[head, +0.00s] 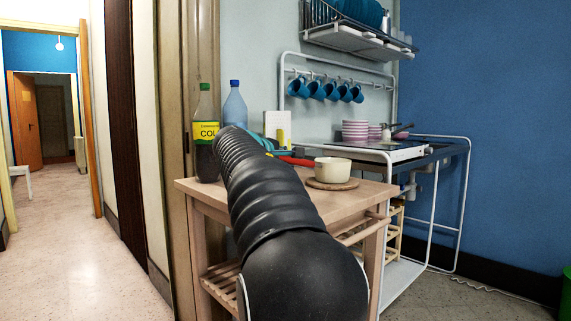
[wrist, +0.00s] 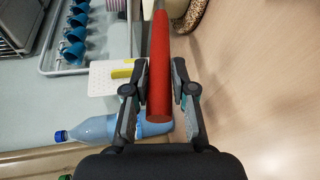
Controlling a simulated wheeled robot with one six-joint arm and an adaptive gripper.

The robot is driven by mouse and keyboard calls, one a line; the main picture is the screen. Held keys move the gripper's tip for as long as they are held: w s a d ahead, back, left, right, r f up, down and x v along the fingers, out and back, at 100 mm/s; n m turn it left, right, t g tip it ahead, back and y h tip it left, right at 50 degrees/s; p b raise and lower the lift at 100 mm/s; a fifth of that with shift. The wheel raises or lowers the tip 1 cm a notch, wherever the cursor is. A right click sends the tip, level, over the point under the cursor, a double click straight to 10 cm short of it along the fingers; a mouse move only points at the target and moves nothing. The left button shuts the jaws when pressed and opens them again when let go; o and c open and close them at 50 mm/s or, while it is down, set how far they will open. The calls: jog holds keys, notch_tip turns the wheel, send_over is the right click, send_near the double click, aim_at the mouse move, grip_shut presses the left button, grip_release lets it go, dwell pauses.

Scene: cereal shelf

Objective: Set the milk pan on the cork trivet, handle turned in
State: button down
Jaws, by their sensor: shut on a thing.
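The milk pan (head: 333,171) is small and cream-coloured, upright, and appears over the round cork trivet (head: 311,184) on the wooden table. I cannot tell whether its base touches the trivet. Its red handle (head: 298,161) points left in the head view, towards my gripper. In the wrist view the red handle (wrist: 160,65) runs between the fingers of my gripper (wrist: 159,98), which is shut on it. The pan body and cork trivet (wrist: 192,14) show only partly at the top there. In the head view my arm hides most of the gripper.
A cola bottle (head: 205,135) and a blue bottle (head: 235,105) stand at the table's back left. A white holder with a yellow item (head: 279,130) is behind the gripper. Blue mugs (head: 315,89) hang above. The table's front right (head: 355,200) is clear.

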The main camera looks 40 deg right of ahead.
jog(key=c, duration=1)
grip_release()
jog(key=shift+o, duration=0.2)
jog(key=shift+r, duration=0.1)
jog(key=v, duration=1.2)
jog(key=s+a+f+m+y, duration=0.2)
jog(key=s+a+f+y, duration=0.2)
jog(key=s+a+f, duration=0.4)
jog(key=s+a+f+m+y, duration=0.2)
jog(key=s+a+f+y, duration=0.3)
jog(key=s+a+f, duration=0.4)
jog(key=s+a+f+m+y, duration=0.1)
jog(key=s+a+f+y, duration=0.4)
jog(key=f, duration=1.3)
jog(key=s+a, duration=0.3)
jog(key=s, duration=0.1)
jog(key=shift+a+f+m, duration=0.35)
jog(key=shift+a+m, duration=0.05)
